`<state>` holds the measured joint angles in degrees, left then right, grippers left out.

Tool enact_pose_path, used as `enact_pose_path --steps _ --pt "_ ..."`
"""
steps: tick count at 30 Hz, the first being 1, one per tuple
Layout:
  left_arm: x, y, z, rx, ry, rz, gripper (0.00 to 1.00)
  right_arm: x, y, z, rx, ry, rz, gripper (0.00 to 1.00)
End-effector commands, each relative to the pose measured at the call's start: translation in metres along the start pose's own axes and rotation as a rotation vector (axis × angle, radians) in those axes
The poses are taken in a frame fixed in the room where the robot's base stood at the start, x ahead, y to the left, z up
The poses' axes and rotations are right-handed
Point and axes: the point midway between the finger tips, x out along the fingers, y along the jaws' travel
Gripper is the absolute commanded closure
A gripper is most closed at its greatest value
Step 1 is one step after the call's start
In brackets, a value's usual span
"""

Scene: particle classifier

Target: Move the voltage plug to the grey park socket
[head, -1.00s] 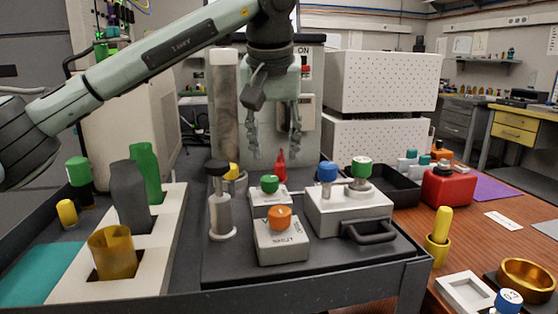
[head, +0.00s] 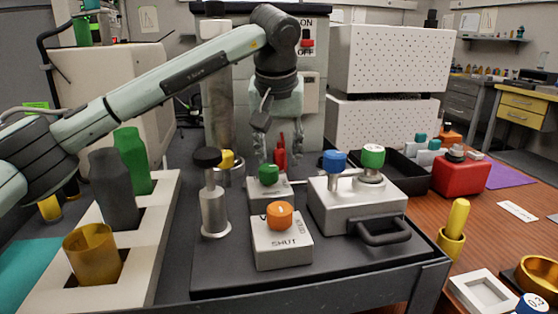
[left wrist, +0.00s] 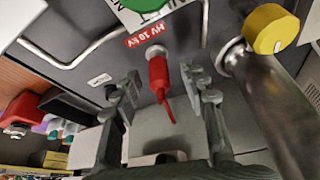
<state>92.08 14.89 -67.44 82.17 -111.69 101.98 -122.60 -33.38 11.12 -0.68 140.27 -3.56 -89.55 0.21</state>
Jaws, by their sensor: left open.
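The red voltage plug (left wrist: 158,73) sits at the panel beside a red "HV 10 kV" label (left wrist: 158,32) in the left wrist view, its thin tail pointing toward the camera. In the head view the plug (head: 281,152) stands upright behind the small box with the green knob. My left gripper (left wrist: 160,90) is open, with one finger on each side of the plug and a visible gap to both. In the head view the left gripper (head: 279,158) hangs down around the plug, partly hiding it. I cannot make out the grey park socket with certainty. My right gripper is not in view.
A yellow-capped post (left wrist: 270,30) stands close to the fingers in the wrist view. In the head view, a box with an orange knob (head: 280,240), a metal box with a handle (head: 350,205) and a black-capped cylinder (head: 213,205) stand in front of the gripper.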

Motion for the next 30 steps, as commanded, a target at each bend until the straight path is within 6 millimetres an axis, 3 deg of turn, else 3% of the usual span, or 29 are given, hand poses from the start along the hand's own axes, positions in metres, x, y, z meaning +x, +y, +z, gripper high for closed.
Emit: enact_pose_path --steps 6,16,30 --pt "0.0004 0.0003 0.0000 0.000 0.000 0.000 0.58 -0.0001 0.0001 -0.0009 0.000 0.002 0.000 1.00" --pt "0.0002 0.0003 0.0000 0.000 0.000 0.001 0.99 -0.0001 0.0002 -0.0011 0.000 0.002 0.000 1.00" --pt "-0.0080 0.0003 -0.0039 -0.001 0.003 0.001 1.00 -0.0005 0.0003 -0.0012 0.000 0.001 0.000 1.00"
